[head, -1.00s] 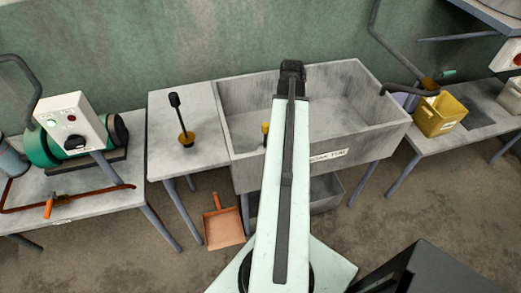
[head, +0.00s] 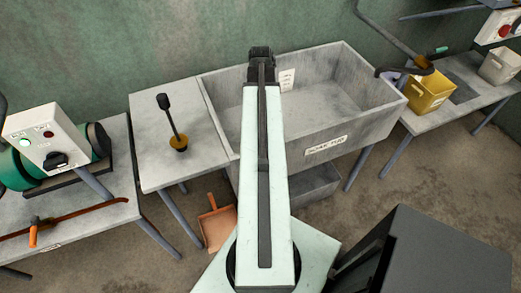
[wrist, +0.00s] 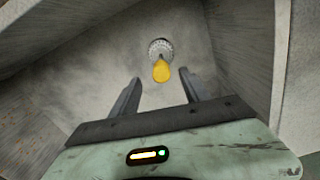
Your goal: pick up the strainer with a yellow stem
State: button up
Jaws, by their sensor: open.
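The strainer shows in the wrist view as a round grey perforated disc with a yellow stem (wrist: 161,71) standing toward the camera. It sits on the floor of the grey soak tub (head: 365,127). My gripper (wrist: 160,79) is open and empty, its two dark fingers pointing into the tub. In the wrist view the yellow stem lies between the lines of the fingertips, slightly beyond them; the exact gap is hard to tell. In the head view my arm hides the strainer and the gripper's fingers.
Tub walls rise around the gripper. A side table (head: 150,115) at left holds a black-handled tool with a yellow-brown base (head: 178,143). A control box (head: 45,138) stands further left. A yellow bin (head: 428,92) is at right. An orange dustpan (head: 217,228) lies on the floor.

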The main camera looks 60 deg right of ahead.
notch_tip(320, 180, down, 5)
jog(key=b, duration=0.5)
jog(key=shift+w+f, duration=0.1)
jog(key=shift+f, duration=0.05)
jog(key=shift+c, duration=0.3)
grip_shut()
dwell(0.6)
